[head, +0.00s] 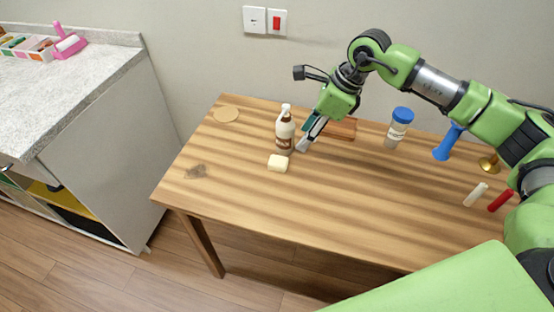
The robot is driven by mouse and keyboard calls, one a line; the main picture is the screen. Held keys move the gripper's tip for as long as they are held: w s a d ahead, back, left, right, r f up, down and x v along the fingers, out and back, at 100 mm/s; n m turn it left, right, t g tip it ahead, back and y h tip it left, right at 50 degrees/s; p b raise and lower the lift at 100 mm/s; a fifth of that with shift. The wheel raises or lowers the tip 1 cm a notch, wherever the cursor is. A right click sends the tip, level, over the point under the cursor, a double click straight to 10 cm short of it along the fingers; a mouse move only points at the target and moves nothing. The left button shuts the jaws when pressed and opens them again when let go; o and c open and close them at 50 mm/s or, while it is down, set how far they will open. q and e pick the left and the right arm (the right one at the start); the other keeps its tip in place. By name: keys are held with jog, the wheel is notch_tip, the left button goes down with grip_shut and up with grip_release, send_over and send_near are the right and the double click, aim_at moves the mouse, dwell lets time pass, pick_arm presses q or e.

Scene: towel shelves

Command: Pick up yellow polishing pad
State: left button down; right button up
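A small pale-yellow block (278,163), which looks like the yellow polishing pad, lies on the wooden table (330,215) in front of a brown-and-white pump bottle (285,135). My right gripper (303,146) reaches down from the upper right, just right of the bottle and up and to the right of the block. It appears apart from the block. Its fingertips are small and seen from the side, so their opening is unclear. My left gripper is out of view.
A blue-capped jar (398,128), blue object (448,143), brass item (490,163), white stick (475,194) and red stick (500,201) stand or lie right. The front middle is clear.

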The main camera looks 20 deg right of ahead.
jog(key=p, duration=0.1)
send_over(286, 161)
jog(key=s+d, duration=0.2)
jog(key=f, duration=0.7)
jog(key=shift+w+a+f, duration=0.2)
jog(key=shift+a, duration=0.05)
jog(key=p+x, duration=0.1)
jog(key=x, duration=0.4)
jog(key=shift+w+d+f+p, duration=0.1)
jog(key=shift+w+f+p, duration=0.1)
jog(key=shift+p, duration=0.2)
jog(key=c, duration=0.6)
